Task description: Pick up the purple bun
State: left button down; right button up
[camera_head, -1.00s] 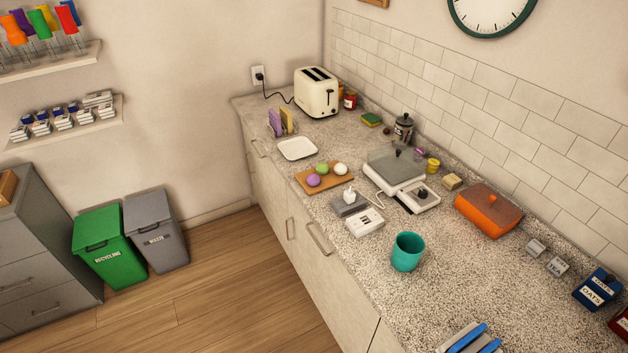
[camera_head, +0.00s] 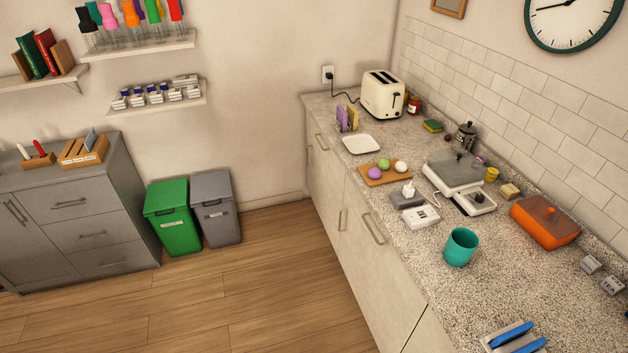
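The purple bun (camera_head: 375,173) is a small round ball on a wooden board (camera_head: 398,180) on the speckled counter. It lies at the board's left side. A green bun (camera_head: 384,164) and a white bun (camera_head: 400,166) sit beside it on the same board. Neither of my grippers shows in the head view.
On the counter (camera_head: 420,238), a white plate (camera_head: 361,144) and a cream toaster (camera_head: 383,95) stand behind the board. A grey device (camera_head: 407,199), a teal cup (camera_head: 461,247) and a hot plate (camera_head: 456,172) stand nearer. Wooden floor (camera_head: 260,290) left of the counter is clear.

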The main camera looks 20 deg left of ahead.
aim_at(374, 173)
jog(key=u, duration=1.4)
jog(key=i, duration=2.1)
jog(key=z, duration=0.8)
